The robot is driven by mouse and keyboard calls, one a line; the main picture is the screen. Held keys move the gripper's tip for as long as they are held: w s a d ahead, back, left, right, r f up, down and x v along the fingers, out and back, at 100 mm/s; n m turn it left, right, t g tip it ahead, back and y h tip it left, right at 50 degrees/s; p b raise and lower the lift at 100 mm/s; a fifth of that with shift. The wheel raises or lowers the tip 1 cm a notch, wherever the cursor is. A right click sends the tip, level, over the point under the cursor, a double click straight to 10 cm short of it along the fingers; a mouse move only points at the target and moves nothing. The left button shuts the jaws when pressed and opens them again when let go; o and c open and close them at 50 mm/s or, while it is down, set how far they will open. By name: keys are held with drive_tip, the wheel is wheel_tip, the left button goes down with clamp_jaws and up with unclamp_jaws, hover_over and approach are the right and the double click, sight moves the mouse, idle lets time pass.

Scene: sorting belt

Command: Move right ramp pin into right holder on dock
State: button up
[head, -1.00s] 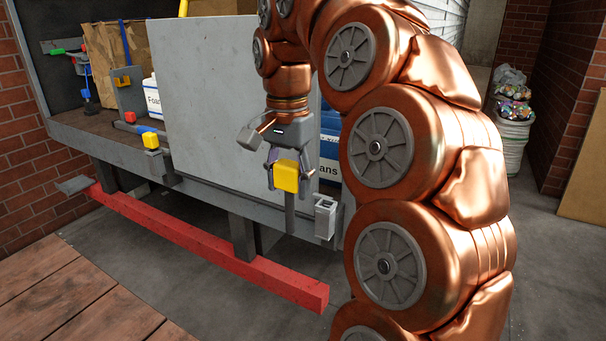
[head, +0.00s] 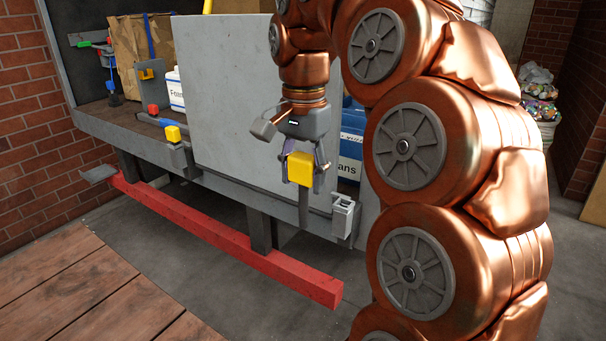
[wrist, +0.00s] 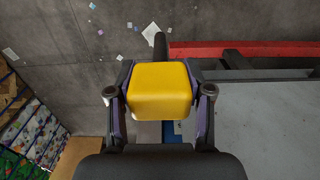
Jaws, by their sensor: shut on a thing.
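My gripper (head: 302,160) is shut on the yellow head of the right ramp pin (head: 300,168), whose grey shank (head: 303,207) hangs straight down below it. In the wrist view the yellow head (wrist: 159,90) sits between the two fingers. The right holder (head: 343,218) is a small grey bracket on the dock's front edge, just right of the pin. The pin is beside the holder and apart from it in the picture. The holder's opening is at its top and looks empty. Another yellow-headed pin (head: 173,134) stands in a grey holder (head: 182,158) farther left.
A large grey ramp plate (head: 225,100) stands upright behind my gripper. A red beam (head: 220,240) runs low along the dock (head: 120,130). A cardboard box (head: 145,45), a white container (head: 175,88) and blue containers (head: 351,150) stand on the dock. Wooden boards (head: 90,290) lie in front.

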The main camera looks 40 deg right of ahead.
drive_tip(key=shift+r+p, duration=4.5)
drive_tip(key=shift+r, duration=0.4)
